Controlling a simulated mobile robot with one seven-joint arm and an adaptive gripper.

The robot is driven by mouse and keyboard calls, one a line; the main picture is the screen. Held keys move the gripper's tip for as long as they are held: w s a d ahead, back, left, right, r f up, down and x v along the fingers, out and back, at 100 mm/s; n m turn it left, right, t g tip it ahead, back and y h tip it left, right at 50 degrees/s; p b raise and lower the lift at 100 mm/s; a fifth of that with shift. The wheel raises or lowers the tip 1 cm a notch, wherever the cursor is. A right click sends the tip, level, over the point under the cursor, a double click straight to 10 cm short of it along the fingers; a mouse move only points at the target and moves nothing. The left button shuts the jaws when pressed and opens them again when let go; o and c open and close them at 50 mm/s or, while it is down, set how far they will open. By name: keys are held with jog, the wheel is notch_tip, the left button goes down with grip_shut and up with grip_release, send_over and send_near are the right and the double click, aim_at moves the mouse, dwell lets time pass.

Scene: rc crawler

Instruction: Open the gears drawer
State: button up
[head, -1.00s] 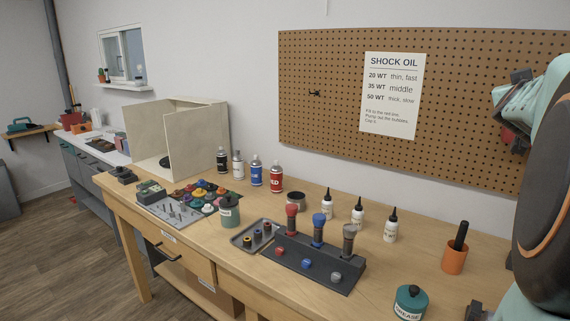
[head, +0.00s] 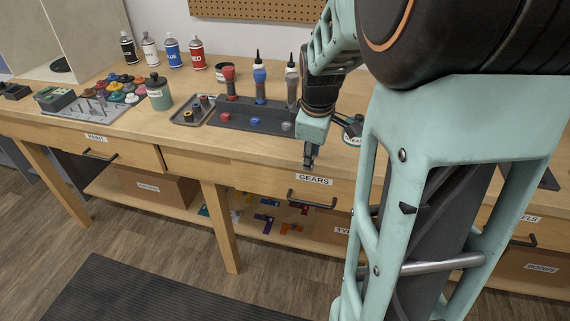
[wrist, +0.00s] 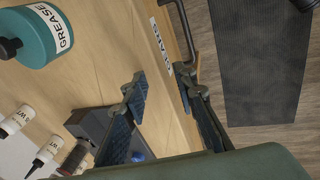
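The gears drawer (head: 265,177) is shut under the workbench top, with a white GEARS label (head: 314,181) and a dark bar handle (head: 312,201) on its front. The handle also shows in the wrist view (wrist: 188,30), near the top. My gripper (head: 309,165) points down at the bench's front edge, above and slightly left of the handle, apart from it. In the wrist view my gripper (wrist: 162,88) has its two fingers spread, with nothing held between them. My arm hides the drawer's right part in the head view.
The bench top (head: 195,140) holds a dark shock stand (head: 245,118), a small tray (head: 192,112) and a grease jar (wrist: 38,38). The paint drawer (head: 85,144) is left. Boxes and coloured parts lie on the lower shelf. A dark mat (head: 150,290) lies on open floor in front.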

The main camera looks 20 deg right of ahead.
aim_at(308, 202)
jog(key=shift+n+g, duration=0.5)
jog(key=shift+g, duration=0.2)
jog(key=f, duration=0.4)
jog(key=s+f+b, duration=0.1)
jog(key=f, duration=0.3)
jog(key=s+f+b, duration=0.1)
jog(key=f, duration=0.4)
jog(key=shift+a+f, duration=0.1)
jog(key=shift+a, duration=0.3)
grip_shut()
